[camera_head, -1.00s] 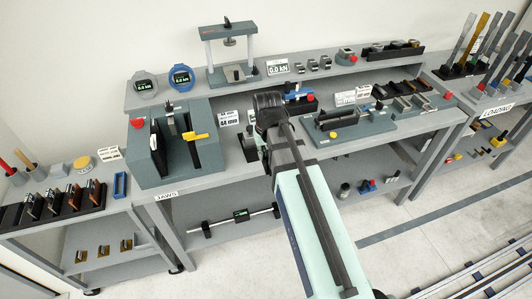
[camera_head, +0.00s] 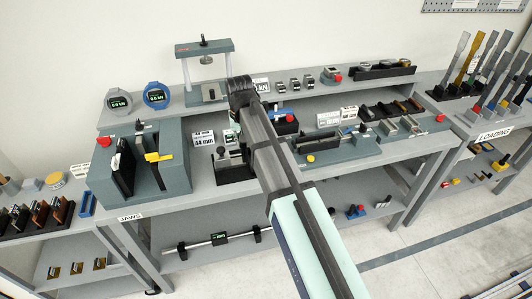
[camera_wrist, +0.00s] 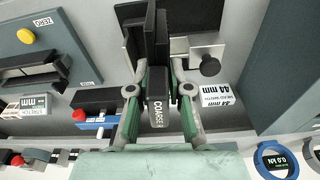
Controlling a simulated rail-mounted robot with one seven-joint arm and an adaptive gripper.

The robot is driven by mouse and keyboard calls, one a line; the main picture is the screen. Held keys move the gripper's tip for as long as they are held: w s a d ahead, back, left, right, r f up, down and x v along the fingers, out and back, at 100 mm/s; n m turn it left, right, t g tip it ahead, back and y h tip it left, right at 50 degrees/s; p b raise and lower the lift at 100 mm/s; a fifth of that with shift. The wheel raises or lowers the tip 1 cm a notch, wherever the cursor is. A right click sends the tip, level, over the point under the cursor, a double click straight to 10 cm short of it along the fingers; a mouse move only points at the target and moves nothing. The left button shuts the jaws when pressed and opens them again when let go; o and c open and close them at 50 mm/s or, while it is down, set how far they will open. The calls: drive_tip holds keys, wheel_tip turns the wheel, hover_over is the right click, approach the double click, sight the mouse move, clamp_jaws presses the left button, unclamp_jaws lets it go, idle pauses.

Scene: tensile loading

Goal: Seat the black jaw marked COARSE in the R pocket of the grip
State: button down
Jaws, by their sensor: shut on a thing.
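In the wrist view, my gripper (camera_wrist: 158,92) is shut on a black jaw (camera_wrist: 157,112) with white lettering COARSE on the face toward the camera. Behind the jaw stands a black fixture (camera_wrist: 133,38) with a silver block (camera_wrist: 192,48) and a black knob. I cannot tell whether the jaw touches the fixture. In the head view, the grip (camera_head: 172,178) is a grey block at the left with an open slot, black plates and a yellow lever (camera_head: 158,157). No pocket letter is readable. My arm hides most of the gripper and the jaw there.
A grey device with a yellow button (camera_head: 310,158) lies right of my arm. A small press (camera_head: 205,70) stands on the raised shelf behind. A jaw rack (camera_head: 35,218) is at far left.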

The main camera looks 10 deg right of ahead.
drive_tip(key=w+a+r+b, duration=0.1)
drive_tip(key=w+a+r, duration=0.2)
drive_tip(key=a, duration=1.3)
drive_tip(key=w+a+r+n+b, duration=0.1)
drive_tip(key=a+r, duration=0.5)
drive_tip(key=a, duration=1)
drive_tip(key=shift+w+r+b, duration=0.2)
drive_tip(key=shift+w+b, duration=0.3)
drive_tip(key=shift+w, duration=0.55)
drive_tip(key=shift+r+p, duration=0.1)
drive_tip(key=shift+p, duration=0.2)
drive_tip(key=shift+f+b, duration=0.4)
drive_tip(key=shift+f, duration=1.6)
drive_tip(key=shift+s+f+b, duration=0.1)
drive_tip(key=shift+f+b, duration=0.3)
drive_tip(key=shift+f, duration=2.3)
drive_tip(key=c, duration=1)
unclamp_jaws()
drive_tip(key=shift+f, duration=0.1)
